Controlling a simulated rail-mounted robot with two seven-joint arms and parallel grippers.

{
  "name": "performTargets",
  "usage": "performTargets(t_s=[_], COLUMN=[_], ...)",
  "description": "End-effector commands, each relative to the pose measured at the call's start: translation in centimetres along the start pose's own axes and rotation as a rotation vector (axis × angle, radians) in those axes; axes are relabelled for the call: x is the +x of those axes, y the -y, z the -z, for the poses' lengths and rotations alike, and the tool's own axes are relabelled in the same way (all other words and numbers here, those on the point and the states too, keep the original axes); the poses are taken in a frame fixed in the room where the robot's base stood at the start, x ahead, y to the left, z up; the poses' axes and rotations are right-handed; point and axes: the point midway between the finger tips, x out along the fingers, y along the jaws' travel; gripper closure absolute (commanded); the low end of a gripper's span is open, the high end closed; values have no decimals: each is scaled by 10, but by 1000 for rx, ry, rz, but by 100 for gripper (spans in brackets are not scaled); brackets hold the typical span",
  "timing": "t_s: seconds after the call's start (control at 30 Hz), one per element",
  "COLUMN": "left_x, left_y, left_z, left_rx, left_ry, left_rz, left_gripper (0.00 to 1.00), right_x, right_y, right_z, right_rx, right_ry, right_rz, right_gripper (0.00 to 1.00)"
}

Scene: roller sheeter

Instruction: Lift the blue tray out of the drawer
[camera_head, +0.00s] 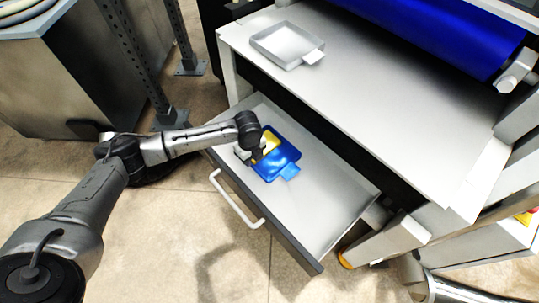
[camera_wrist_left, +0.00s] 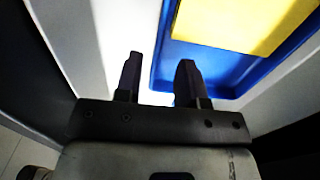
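The blue tray (camera_head: 285,160) lies in the open drawer (camera_head: 325,205), with its tab toward the lower right. A yellow thing (camera_head: 269,141) lies in the tray; it also shows in the left wrist view (camera_wrist_left: 230,22). My left gripper (camera_head: 254,157) is at the tray's left side, partly hidden by my wrist. In the left wrist view the gripper (camera_wrist_left: 158,72) is open, with a gap between its fingers. The tray's blue edge (camera_wrist_left: 158,80) appears between them, one finger over the tray, the other over the pale drawer floor. I cannot tell whether they touch it. My right gripper is not in view.
A grey metal tray (camera_head: 287,45) stands on the white worktop (camera_head: 370,95) above the drawer. A blue roller (camera_head: 440,35) is at the upper right. The drawer's front handle (camera_head: 236,203) faces the lower left. The drawer floor right of the blue tray is clear.

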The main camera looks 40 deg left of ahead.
Motion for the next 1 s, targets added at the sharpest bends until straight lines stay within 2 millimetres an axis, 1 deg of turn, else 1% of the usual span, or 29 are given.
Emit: performTargets(t_s=[0.03,0.23,0.33,0.43,0.63,1.0], left_x=[7,33,44,49,48,48], left_y=[-1,-2,-2,-2,-2,-2], left_z=[0,1,1,1,1,1], left_rx=[0,0,0,0,0,0], left_ry=[0,0,0,1,1,1], left_rz=[-1,-2,-1,-1,-1,-1], left_gripper=[64,64,64,64,64,99], right_x=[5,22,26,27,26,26], right_y=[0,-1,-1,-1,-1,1], right_z=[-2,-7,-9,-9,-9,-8], right_rx=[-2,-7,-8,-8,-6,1], right_ry=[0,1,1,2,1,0], right_rz=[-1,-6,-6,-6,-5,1], right_gripper=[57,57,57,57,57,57])
